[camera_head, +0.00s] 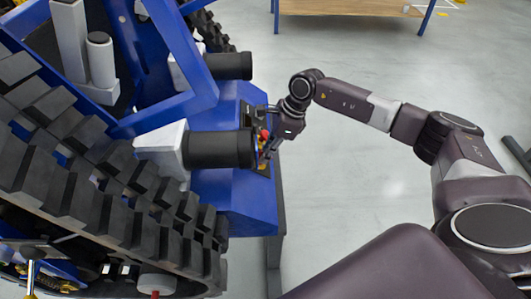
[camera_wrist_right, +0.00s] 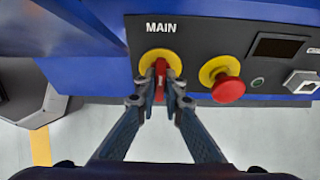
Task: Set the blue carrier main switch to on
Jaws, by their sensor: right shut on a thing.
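The blue carrier (camera_head: 235,205) stands on the left in the head view, with black tracks. Its end panel shows in the right wrist view (camera_wrist_right: 205,38) under the label MAIN. The main switch (camera_wrist_right: 160,68) is a red handle on a round yellow plate, and the handle points down in the picture. My right gripper (camera_wrist_right: 160,84) is shut on the red handle, with one finger on each side. In the head view my right gripper (camera_head: 268,135) is at the carrier's end panel. My left gripper is not in view.
A red push button (camera_wrist_right: 228,88) on a yellow ring sits right of the switch, close to my right fingers. A small dark display (camera_wrist_right: 278,46) is farther right. Black cylinders (camera_head: 220,149) jut out near my right gripper. A wooden-topped table (camera_head: 345,7) stands at the back; grey floor is clear.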

